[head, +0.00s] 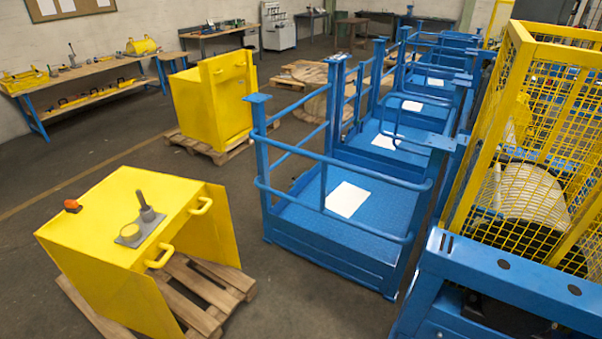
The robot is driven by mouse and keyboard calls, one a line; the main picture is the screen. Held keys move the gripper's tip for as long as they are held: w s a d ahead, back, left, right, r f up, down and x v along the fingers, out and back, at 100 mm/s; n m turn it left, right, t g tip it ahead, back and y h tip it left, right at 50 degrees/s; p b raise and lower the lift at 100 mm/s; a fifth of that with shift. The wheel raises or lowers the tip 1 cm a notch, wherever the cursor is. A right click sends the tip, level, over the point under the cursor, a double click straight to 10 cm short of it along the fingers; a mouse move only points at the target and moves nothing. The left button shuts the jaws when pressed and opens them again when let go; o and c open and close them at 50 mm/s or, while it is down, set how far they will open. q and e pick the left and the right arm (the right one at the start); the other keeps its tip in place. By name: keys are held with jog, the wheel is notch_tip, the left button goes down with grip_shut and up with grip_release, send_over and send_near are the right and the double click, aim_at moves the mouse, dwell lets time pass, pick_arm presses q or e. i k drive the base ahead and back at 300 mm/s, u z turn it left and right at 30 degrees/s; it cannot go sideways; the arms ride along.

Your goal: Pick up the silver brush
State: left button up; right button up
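A grey object with an upright handle (147,208) stands on a flat grey plate (130,238) on top of the near yellow box (95,225). It may be the silver brush, but it is too small to tell for sure. Neither of my grippers shows in the head view.
A small orange and black item (72,205) lies near the box top's left corner. Yellow handles (201,206) stick out on its right side. A wooden pallet (190,300) is underneath. Blue railed platforms (290,240) stand to the right; the floor between is clear.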

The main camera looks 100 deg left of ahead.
aim_at(140, 196)
jog(key=u, duration=3.95)
